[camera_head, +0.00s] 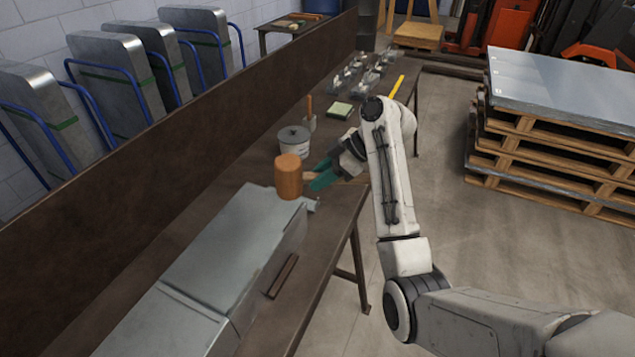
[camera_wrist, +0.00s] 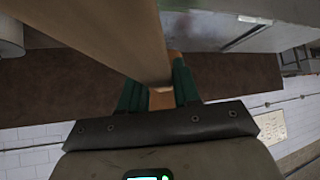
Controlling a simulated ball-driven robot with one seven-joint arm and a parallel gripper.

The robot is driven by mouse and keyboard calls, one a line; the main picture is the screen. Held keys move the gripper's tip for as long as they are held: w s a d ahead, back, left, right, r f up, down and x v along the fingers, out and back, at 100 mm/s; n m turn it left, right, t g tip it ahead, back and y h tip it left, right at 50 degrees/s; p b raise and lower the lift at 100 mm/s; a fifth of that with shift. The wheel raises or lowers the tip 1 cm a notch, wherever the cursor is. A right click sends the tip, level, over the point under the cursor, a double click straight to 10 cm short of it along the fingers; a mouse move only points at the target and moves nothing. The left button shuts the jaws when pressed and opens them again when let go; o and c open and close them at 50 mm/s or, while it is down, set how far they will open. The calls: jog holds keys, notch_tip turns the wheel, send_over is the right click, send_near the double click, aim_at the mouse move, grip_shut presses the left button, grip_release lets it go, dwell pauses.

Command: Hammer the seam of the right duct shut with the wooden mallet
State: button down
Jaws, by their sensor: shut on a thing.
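The wooden mallet's head (camera_head: 289,176) is upright over the far end of a grey sheet-metal duct (camera_head: 215,245), which lies more to the right of the two ducts. I cannot tell whether head and duct touch. My gripper (camera_head: 322,178), with teal fingers, is beside the head and shut on the mallet's handle. In the wrist view, the fingers (camera_wrist: 158,88) close around the handle, and the brown mallet (camera_wrist: 105,35) fills the upper left. Duct metal (camera_wrist: 215,25) shows at the top there. The seam is not clearly visible.
A second duct (camera_head: 160,325) lies nearer, end to end with the first. A grey bucket (camera_head: 294,142) stands just behind the mallet. A dark bar (camera_head: 283,276) lies near the bench's front edge. A tall brown panel (camera_head: 170,130) bounds the bench's back.

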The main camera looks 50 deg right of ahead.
notch_tip(320, 180, down, 9)
jog(key=b, duration=0.6)
notch_tip(320, 180, up, 10)
jog(key=p, duration=0.8)
jog(key=shift+f, duration=0.25)
notch_tip(320, 180, down, 9)
jog(key=b, duration=0.5)
notch_tip(320, 180, up, 9)
jog(key=p, duration=0.6)
jog(key=shift+f, duration=0.1)
